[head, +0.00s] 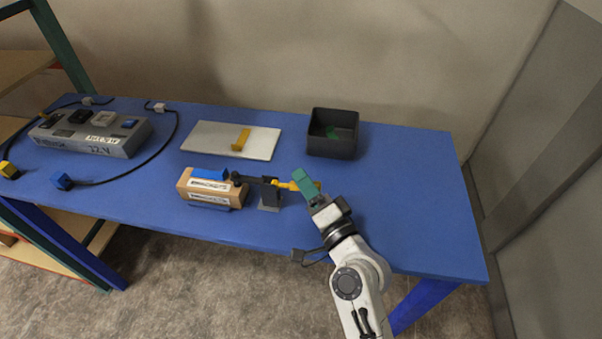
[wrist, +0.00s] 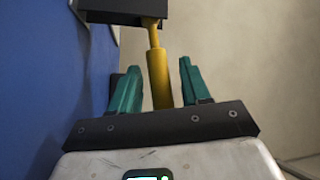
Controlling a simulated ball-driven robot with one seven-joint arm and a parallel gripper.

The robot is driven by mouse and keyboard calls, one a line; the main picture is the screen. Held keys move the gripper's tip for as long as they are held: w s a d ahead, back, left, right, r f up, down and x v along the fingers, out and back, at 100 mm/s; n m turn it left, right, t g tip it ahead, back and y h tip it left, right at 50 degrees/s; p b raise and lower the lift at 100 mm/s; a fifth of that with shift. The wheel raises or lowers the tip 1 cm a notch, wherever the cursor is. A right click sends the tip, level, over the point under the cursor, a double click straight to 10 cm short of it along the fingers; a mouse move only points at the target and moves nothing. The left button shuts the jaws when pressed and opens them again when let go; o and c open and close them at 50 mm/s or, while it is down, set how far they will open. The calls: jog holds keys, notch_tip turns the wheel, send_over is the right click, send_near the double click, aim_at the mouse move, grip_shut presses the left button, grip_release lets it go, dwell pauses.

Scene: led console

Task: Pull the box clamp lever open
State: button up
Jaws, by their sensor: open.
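The box (head: 209,188) is a tan block with white labels and a blue top piece, near the front edge of the blue table. A dark clamp (head: 268,191) stands at its right side, with its arm reaching to the box. The yellow clamp lever (head: 286,185) sticks out to the right from the clamp. My gripper (head: 304,182) is at the lever's outer end. In the wrist view, the yellow lever (wrist: 159,75) runs between the two green fingers of my open gripper (wrist: 158,85), with gaps on both sides. The dark clamp body (wrist: 120,8) is beyond the fingertips.
A dark bin (head: 333,134) with a green item inside stands behind my gripper. A white board (head: 230,140) with a yellow piece lies behind the box. A grey console (head: 92,131) with black cables is at the left. The table's right end is clear.

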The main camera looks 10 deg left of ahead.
jog(key=shift+x, duration=1)
grip_shut()
